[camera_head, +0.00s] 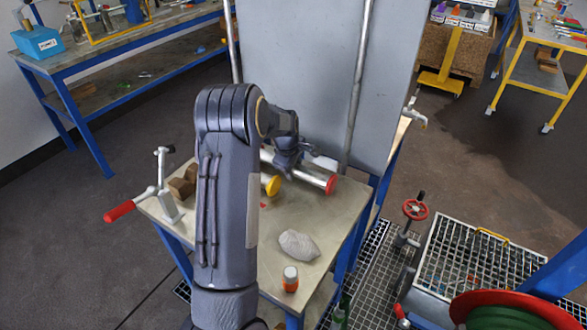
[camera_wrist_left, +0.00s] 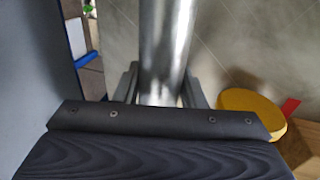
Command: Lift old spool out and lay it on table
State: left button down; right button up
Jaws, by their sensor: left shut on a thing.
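A silver metal spool (camera_head: 312,178) with a red end lies slantwise low over the table (camera_head: 225,222) in the head view; whether it touches the tabletop I cannot tell. My left gripper (camera_head: 287,160) is shut on its tube. In the left wrist view the shiny tube (camera_wrist_left: 165,50) runs between the two fingers of the left gripper (camera_wrist_left: 160,88). A yellow round end (camera_head: 272,186) shows beside my arm, and a yellow disc (camera_wrist_left: 250,103) in the wrist view; my arm hides what is behind it. My right gripper is not in view.
A grey panel (camera_head: 300,60) with upright pipes stands behind the table. A red-handled clamp (camera_head: 160,190) and brown blocks (camera_head: 184,181) are at the left edge.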

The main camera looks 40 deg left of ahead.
pick_arm(q)
jog(key=shift+s+d+f, duration=0.1)
jog(key=shift+s+f, duration=0.05)
jog(key=shift+f, duration=0.2)
